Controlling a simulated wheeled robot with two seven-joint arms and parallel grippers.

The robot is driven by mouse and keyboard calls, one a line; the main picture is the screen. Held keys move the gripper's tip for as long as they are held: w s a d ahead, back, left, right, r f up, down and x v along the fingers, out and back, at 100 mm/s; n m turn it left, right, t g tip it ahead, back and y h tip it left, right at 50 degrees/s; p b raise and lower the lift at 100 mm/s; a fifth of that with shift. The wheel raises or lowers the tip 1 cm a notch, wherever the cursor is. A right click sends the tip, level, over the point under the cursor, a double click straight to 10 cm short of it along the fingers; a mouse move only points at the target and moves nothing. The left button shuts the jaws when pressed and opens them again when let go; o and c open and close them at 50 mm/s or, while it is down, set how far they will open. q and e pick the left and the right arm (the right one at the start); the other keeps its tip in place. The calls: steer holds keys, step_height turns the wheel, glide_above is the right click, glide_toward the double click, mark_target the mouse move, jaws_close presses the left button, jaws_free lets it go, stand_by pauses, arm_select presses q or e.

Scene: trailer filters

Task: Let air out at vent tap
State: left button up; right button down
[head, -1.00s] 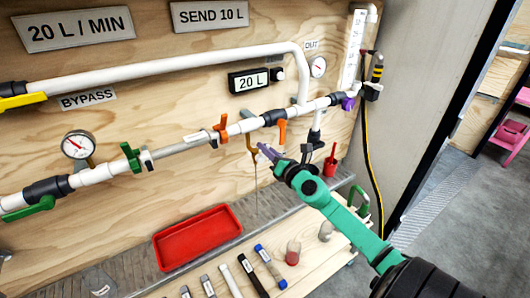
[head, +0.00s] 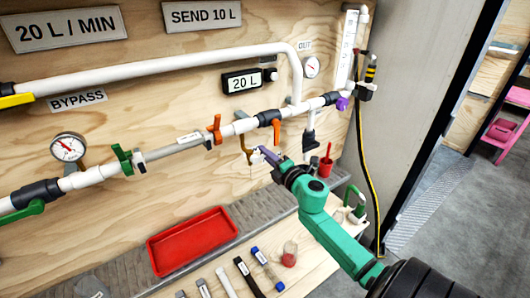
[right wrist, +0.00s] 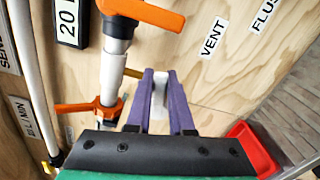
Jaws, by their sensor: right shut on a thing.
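The vent tap is a small brass fitting (head: 245,146) hanging below the pipe between two orange-handled valves in the head view. Its brass stem (right wrist: 109,73) also shows in the right wrist view, left of my fingers. My right gripper (head: 262,153) has purple fingers and is at the tap's lower end. In the right wrist view the fingers (right wrist: 161,84) are shut on a pale white piece (right wrist: 160,92), seemingly the tap's handle. The join between brass and white piece is partly hidden by a finger. A VENT label (right wrist: 214,38) is on the board beside it. My left gripper is not in view.
Orange valve handles (head: 215,129) and (head: 277,132) flank the tap closely. A red tray (head: 190,241) sits on the grey ledge below. Several tools lie on the wooden shelf, with a red-bottomed jar (head: 289,255). The display (head: 243,82) reads 20 L.

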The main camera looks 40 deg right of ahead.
steer(key=shift+f+m, duration=0.2)
steer(key=shift+m, duration=0.45)
steer(key=shift+f+m, duration=0.2)
steer(key=shift+m, duration=0.45)
steer(key=c, duration=0.8)
jaws_free()
steer(key=shift+f, duration=0.1)
steer(key=s+b, duration=0.2)
steer(key=s, duration=1.2)
steer(key=shift+s+a, duration=0.25)
steer(key=shift+a, duration=0.2)
